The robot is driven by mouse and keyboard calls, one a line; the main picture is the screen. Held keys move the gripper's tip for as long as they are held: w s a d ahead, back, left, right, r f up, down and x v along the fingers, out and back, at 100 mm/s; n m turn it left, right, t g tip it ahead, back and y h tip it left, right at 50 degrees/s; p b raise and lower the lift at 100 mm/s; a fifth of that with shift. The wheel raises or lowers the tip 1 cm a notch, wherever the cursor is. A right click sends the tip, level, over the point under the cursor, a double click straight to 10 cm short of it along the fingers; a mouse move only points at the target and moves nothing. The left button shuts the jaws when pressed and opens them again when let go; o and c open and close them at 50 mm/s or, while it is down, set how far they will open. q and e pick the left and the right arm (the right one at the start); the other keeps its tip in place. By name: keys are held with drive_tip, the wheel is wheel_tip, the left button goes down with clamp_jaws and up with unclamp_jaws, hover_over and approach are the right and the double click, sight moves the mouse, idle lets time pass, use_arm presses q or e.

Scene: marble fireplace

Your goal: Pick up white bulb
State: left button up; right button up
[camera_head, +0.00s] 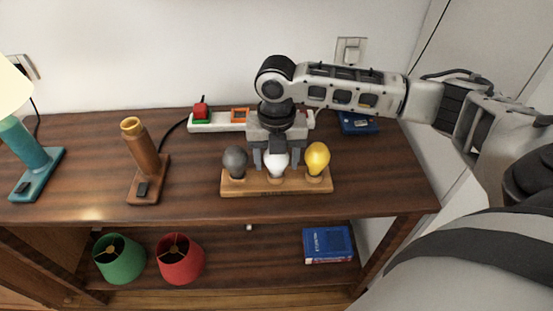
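The white bulb (276,166) stands upright in the middle of a wooden bulb holder (240,188) on the tabletop. A grey bulb (235,160) stands to its left and a yellow bulb (317,157) to its right in the same holder. My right gripper (277,158) points down over the white bulb, with one finger on each side of it. The fingers look apart and open, with the bulb between them; the gripper hides the bulb's upper part. My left gripper is not in view.
Behind the gripper lies a white power strip (207,126) with a red switch. A lamp base without shade (144,158) and a teal lamp (27,150) stand left. A blue book (358,123) lies back right. Green (118,260) and red (180,260) shades sit on the lower shelf.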

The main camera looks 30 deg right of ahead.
drive_tip(key=c, duration=0.6)
drive_tip(key=shift+c, duration=0.2)
